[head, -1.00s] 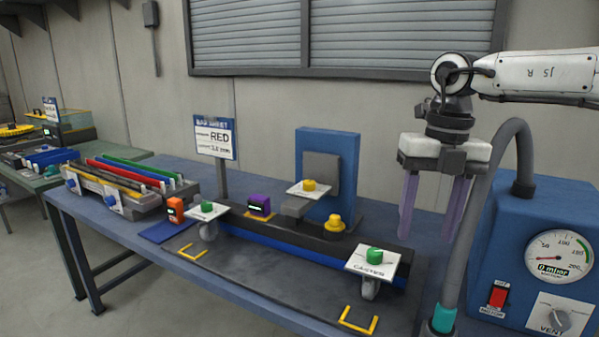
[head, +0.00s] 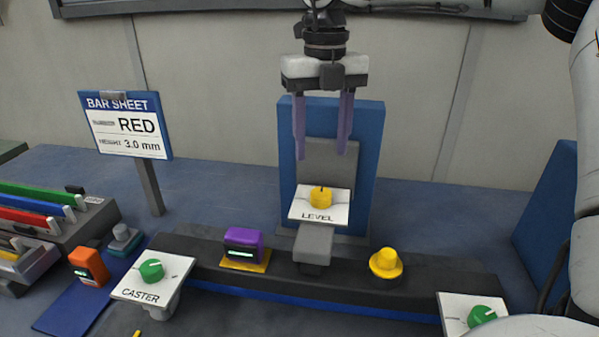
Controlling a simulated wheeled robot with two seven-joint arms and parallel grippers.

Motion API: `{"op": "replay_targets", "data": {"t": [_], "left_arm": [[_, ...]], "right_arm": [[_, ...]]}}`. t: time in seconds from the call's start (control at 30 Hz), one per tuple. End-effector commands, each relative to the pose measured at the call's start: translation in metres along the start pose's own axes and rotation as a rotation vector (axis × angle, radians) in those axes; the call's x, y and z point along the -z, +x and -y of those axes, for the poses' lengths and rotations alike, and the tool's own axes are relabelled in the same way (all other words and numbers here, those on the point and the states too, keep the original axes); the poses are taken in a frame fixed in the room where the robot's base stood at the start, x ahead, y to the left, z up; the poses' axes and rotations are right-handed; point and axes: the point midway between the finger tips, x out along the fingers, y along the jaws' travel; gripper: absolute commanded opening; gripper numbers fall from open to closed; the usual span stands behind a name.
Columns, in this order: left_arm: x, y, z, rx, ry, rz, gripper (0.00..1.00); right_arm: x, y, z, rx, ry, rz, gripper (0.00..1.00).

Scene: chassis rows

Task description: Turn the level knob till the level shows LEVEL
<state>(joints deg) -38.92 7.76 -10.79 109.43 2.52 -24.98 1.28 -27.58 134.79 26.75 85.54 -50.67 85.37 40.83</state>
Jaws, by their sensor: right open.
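The level knob (head: 320,197) is yellow and sits on a white plate marked LEVEL (head: 302,209), in front of a blue upright block (head: 366,160). My right gripper (head: 322,155) is open and empty, pointing down above the knob, its two purple fingers apart and not touching it. A purple device (head: 243,243) with a small lit display stands on the black bar, left of the plate; its reading is too small to tell. I cannot tell which thing is the level. My left gripper is not in view.
A green caster knob (head: 151,270) is at the left, another green knob (head: 482,316) at the lower right. A yellow domed piece (head: 386,264) stands on the black bar (head: 440,288). An orange device (head: 88,267) and a bar sheet sign (head: 126,124) stand left.

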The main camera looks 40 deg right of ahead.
Motion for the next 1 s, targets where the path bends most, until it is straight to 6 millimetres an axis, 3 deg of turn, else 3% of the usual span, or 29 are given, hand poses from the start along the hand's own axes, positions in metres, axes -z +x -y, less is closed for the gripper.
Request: {"op": "replay_targets", "data": {"t": [0.23,0.5,0.9,1.0], "left_arm": [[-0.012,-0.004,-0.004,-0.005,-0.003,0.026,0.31],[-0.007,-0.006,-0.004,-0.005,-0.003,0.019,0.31],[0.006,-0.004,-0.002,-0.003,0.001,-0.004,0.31],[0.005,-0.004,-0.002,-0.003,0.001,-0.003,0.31]], "right_arm": [[0.001,0.045,0.0,-0.002,0.0,-0.005,0.51],[0.001,0.085,0.0,-0.001,0.001,-0.003,0.51],[0.0,0.095,0.0,-0.002,0.002,0.0,0.51],[0.0,0.095,0.0,-0.002,0.002,0.0,0.37]]}}
